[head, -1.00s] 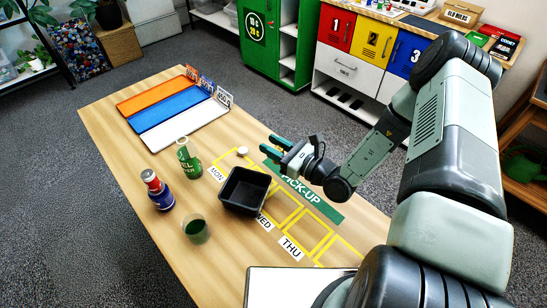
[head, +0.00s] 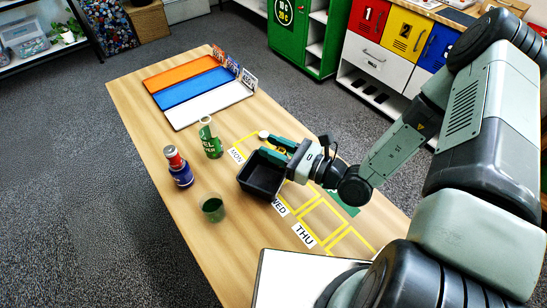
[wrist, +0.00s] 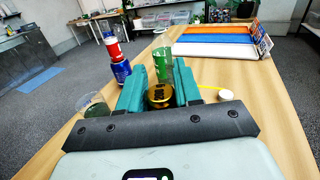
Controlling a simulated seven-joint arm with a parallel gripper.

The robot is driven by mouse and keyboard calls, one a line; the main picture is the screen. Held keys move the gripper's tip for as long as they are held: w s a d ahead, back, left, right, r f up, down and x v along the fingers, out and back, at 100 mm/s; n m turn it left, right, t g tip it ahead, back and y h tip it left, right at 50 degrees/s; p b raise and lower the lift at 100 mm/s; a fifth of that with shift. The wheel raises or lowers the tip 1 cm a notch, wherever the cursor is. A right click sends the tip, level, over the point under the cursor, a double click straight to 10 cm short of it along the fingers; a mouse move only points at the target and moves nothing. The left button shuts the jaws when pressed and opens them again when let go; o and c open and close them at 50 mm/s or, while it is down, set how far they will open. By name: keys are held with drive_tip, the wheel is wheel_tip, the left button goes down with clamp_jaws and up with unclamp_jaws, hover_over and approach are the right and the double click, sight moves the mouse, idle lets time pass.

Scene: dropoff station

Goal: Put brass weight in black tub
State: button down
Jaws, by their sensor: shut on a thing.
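The brass weight (wrist: 160,95) shows as a round gold piece between my two teal fingers in the wrist view. My gripper (wrist: 160,80) is shut on it. In the head view the weight cannot be made out. There, my gripper (head: 271,149) reaches in from the right, with its fingers at the far right edge of the black tub (head: 258,182) and partly covering that rim. I cannot tell how high the fingers are above the rim. The tub stands upright on the wooden table and is hidden in the wrist view.
A green bottle (head: 210,140), a red-and-blue can stack (head: 179,167) and a green-tinted glass (head: 212,208) stand left of the tub. A small white round piece (head: 263,134) lies behind it. Orange, blue and white trays (head: 205,103) lie at the far end. The table's near left is clear.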

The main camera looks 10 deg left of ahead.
drive_tip(key=shift+f, duration=1.95)
drive_tip(key=shift+f, duration=0.2)
drive_tip(key=c, duration=0.8)
unclamp_jaws()
drive_tip(key=shift+d+r, duration=0.1)
drive_tip(key=shift+r, duration=0.1)
drive_tip(key=v, duration=1.2)
drive_tip(key=shift+f, duration=0.1)
